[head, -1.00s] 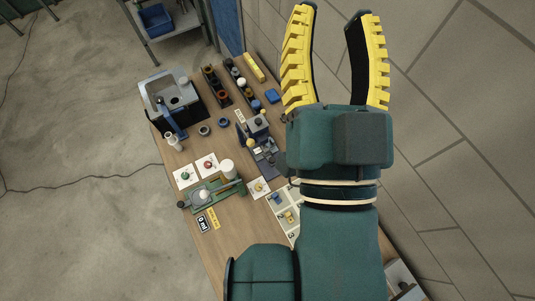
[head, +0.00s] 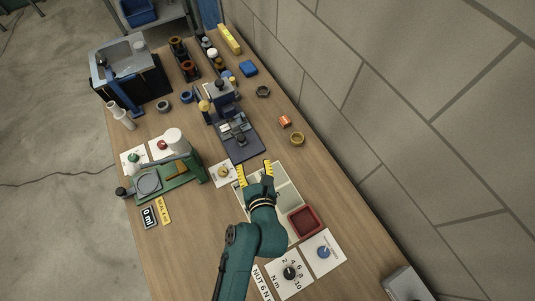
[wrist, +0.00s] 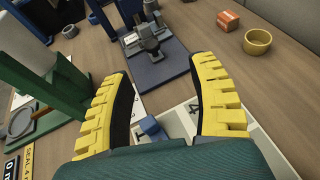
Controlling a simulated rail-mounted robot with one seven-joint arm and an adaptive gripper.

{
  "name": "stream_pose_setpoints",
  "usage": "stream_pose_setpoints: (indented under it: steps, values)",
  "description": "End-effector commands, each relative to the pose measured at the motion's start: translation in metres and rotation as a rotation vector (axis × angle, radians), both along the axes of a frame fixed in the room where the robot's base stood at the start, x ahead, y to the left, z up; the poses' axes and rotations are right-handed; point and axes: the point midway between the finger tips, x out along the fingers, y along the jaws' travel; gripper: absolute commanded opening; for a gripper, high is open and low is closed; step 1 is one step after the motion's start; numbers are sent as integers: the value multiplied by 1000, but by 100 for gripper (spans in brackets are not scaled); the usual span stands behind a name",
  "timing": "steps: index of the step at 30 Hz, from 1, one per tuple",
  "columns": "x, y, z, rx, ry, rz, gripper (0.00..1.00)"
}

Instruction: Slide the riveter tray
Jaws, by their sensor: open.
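The dark blue riveter (head: 222,112) stands mid-table, with a flat base plate (head: 242,150) toward my gripper. A small grey block-like part, apparently its tray (head: 235,131), sits on that plate; it also shows in the wrist view (wrist: 147,45). My gripper (head: 254,167) is open and empty, just short of the base plate's near edge and over a pale sectioned board (head: 287,197). In the wrist view its yellow fingers (wrist: 163,70) point toward the riveter and are apart from it. A small blue piece (wrist: 150,126) on the board shows between the fingers.
A green press (head: 180,185) stands left of my gripper. An orange block (head: 285,121) and a yellow ring-shaped cup (head: 297,139) lie right of the riveter. A red tray (head: 305,222) and dial cards are nearer.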

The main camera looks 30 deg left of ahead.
Motion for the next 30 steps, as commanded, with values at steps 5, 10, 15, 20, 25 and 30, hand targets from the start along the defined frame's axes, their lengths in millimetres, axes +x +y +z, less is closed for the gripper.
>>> stream_pose_setpoints:
  steps: [5,10,15,20,25,30]
  values:
    - [-10,12,-26,-7,9,31,60]
    - [5,28,-33,-8,6,32,60]
    - [31,55,-51,-8,7,31,60]
    - [55,81,-66,-8,7,30,60]
    - [79,106,-79,-8,6,29,60]
    - [90,118,-86,-8,7,28,60]
